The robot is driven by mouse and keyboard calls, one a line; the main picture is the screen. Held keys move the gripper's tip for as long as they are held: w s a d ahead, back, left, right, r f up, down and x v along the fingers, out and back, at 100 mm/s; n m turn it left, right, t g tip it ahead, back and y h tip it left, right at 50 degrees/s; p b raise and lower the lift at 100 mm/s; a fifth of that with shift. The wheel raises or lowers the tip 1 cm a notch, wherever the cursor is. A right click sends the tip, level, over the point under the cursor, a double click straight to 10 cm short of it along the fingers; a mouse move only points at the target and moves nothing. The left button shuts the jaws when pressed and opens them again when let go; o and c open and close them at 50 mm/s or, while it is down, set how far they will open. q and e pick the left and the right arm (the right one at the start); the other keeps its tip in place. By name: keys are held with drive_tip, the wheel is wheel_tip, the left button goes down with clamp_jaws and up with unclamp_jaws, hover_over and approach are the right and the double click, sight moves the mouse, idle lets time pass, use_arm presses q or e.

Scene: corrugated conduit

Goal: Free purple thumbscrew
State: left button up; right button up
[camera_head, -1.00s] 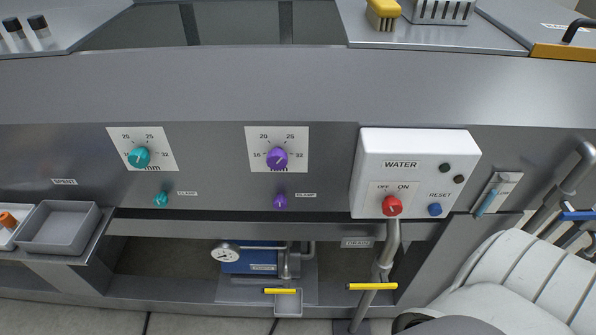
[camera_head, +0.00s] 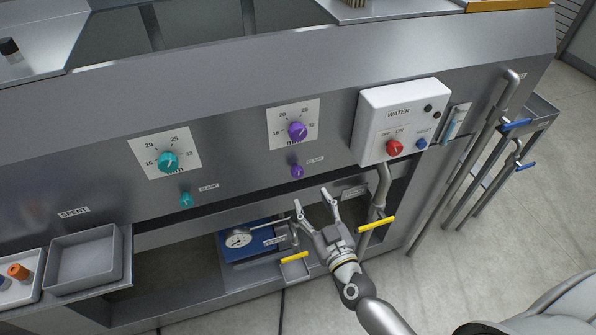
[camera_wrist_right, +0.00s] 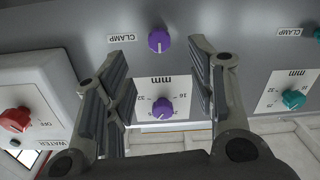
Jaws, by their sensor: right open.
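The purple thumbscrew (camera_head: 297,171) sits on the grey front panel beside a small CLAMP label, below the purple dial (camera_head: 297,131). In the right wrist view the thumbscrew (camera_wrist_right: 158,41) shows beyond my fingertips, and the purple dial (camera_wrist_right: 162,107) shows between the fingers. My right gripper (camera_head: 315,197) is open and empty, its fingertips pointing up toward the panel, just below and right of the thumbscrew in the head view. It appears apart from the thumbscrew. In the right wrist view the open fingers (camera_wrist_right: 157,62) stand wide apart. My left gripper is out of view.
A teal thumbscrew (camera_head: 186,200) and teal dial (camera_head: 168,162) are to the left. The white WATER box (camera_head: 377,105) with a red knob (camera_head: 394,148) is at right, above a pipe and yellow handle (camera_head: 377,223). A gauge (camera_head: 238,238) sits below. A grey tray (camera_head: 85,259) stands at left.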

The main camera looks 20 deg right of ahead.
sight(299, 175)
drive_tip(key=w, duration=0.6)
drive_tip(key=w+p, duration=0.1)
drive_tip(key=w, duration=0.2)
drive_tip(key=shift+w+a+r, duration=0.15)
drive_tip(key=shift+w+a, duration=0.1)
drive_tip(key=shift+w, duration=0.65)
drive_tip(key=c, duration=1.1)
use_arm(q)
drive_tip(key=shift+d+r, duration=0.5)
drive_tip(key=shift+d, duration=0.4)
use_arm(e)
drive_tip(key=shift+o, duration=0.2)
